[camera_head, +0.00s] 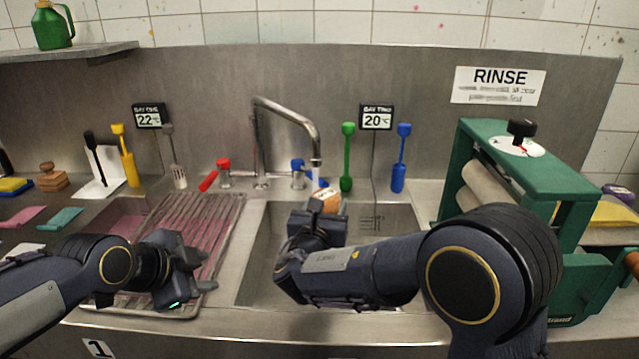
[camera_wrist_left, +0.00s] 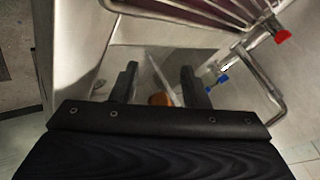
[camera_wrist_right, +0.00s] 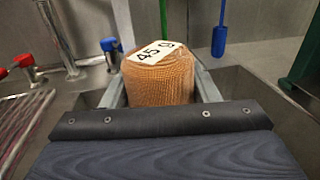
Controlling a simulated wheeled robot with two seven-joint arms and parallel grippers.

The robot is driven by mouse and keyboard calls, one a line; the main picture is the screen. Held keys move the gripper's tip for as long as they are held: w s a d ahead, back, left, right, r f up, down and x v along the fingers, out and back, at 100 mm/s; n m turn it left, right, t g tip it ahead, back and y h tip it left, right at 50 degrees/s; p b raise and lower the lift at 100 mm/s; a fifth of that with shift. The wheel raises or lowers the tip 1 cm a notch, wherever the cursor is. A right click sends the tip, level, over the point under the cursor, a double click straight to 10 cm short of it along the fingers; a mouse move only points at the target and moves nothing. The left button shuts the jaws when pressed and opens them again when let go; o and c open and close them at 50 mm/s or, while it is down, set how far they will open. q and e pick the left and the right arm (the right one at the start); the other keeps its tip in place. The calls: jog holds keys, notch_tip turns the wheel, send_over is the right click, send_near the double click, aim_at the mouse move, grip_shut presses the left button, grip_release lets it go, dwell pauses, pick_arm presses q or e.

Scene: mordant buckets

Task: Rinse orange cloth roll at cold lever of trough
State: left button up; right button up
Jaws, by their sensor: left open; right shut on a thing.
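The orange cloth roll (camera_wrist_right: 160,80), with a white "45 g" label, is held between the fingers of my right gripper (camera_wrist_right: 165,85). In the head view the roll (camera_head: 327,199) is below the spout of the tap (camera_head: 290,112), over the sink basin (camera_head: 378,217). The cold lever (camera_head: 298,170) is blue and stands right of the spout's base; the red lever (camera_head: 223,170) stands left. My left gripper (camera_head: 205,272) is open and empty above the front of the ribbed drainboard. The left wrist view shows the roll (camera_wrist_left: 160,99) beyond its fingers.
A green wringer (camera_head: 530,165) with pale rollers stands at the right, beside my right arm. A green brush (camera_head: 347,160) and blue brush (camera_head: 400,160) stand behind the basin. The pink-stained ribbed drainboard (camera_head: 236,215) is left of the basin. A RINSE sign hangs on the back wall.

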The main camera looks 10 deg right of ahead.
pick_arm(q)
jog(key=w+d+r+m+h, duration=0.2)
jog(key=w+d+m+h, duration=0.2)
jog(key=w+d+m, duration=0.6)
jog(key=m+t+h, duration=0.2)
jog(key=h, duration=0.1)
send_near(317, 184)
jog(key=x, duration=1.1)
jog(key=shift+r, duration=0.1)
jog(key=shift+c, duration=0.2)
grip_shut()
